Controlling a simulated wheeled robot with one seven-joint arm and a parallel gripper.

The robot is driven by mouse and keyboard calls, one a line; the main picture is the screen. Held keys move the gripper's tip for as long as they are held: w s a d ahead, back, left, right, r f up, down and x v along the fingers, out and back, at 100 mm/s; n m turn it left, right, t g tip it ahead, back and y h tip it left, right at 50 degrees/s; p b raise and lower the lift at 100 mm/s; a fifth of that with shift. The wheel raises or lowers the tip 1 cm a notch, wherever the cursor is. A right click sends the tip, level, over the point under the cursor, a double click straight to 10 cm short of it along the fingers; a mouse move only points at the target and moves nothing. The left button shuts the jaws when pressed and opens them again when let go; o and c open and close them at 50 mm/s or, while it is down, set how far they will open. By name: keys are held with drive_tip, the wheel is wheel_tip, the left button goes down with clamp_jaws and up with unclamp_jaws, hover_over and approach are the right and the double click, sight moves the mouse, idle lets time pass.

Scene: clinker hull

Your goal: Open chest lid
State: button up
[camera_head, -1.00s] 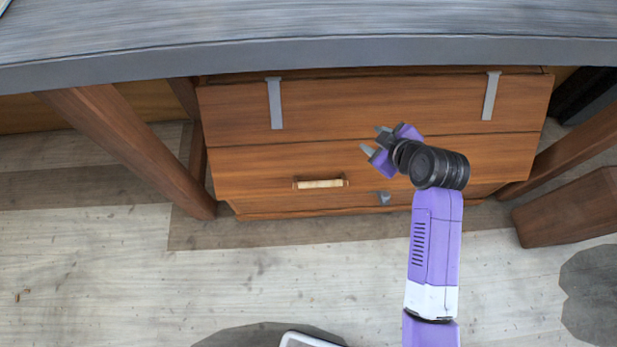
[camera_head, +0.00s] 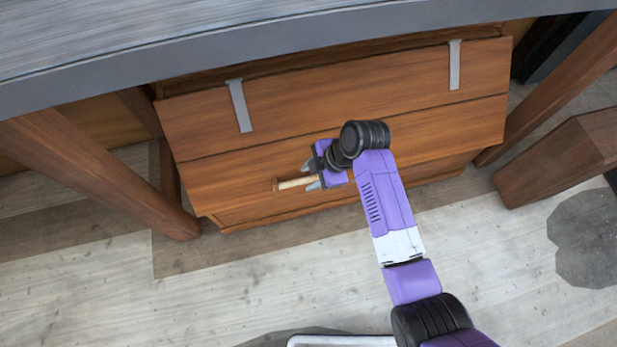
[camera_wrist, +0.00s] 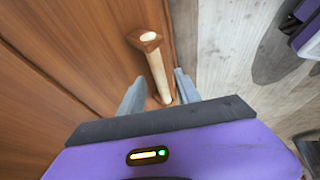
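The wooden chest (camera_head: 340,115) stands under the grey table, with its lid (camera_head: 350,62) near the tabletop's edge. Two grey metal straps run from the lid down the front. A pale bar handle (camera_head: 293,183) with brown end mounts is on the chest's front. My gripper (camera_head: 309,175) is at the right part of this handle. In the wrist view, the handle (camera_wrist: 157,68) runs between the two grey fingers (camera_wrist: 155,95), which are apart. Gaps show beside the bar, so the fingers do not appear closed on it. The handle's right end is partly hidden by my gripper in the head view.
The grey tabletop (camera_head: 250,45) overhangs the chest closely. A thick wooden leg (camera_head: 100,175) slants down at the left, and a wooden block (camera_head: 560,155) stands at the right. The plank floor (camera_head: 250,285) in front is mostly clear.

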drive_tip(key=shift+a+f, duration=0.25)
drive_tip(key=shift+f, duration=0.35)
clamp_jaws()
idle(1.1)
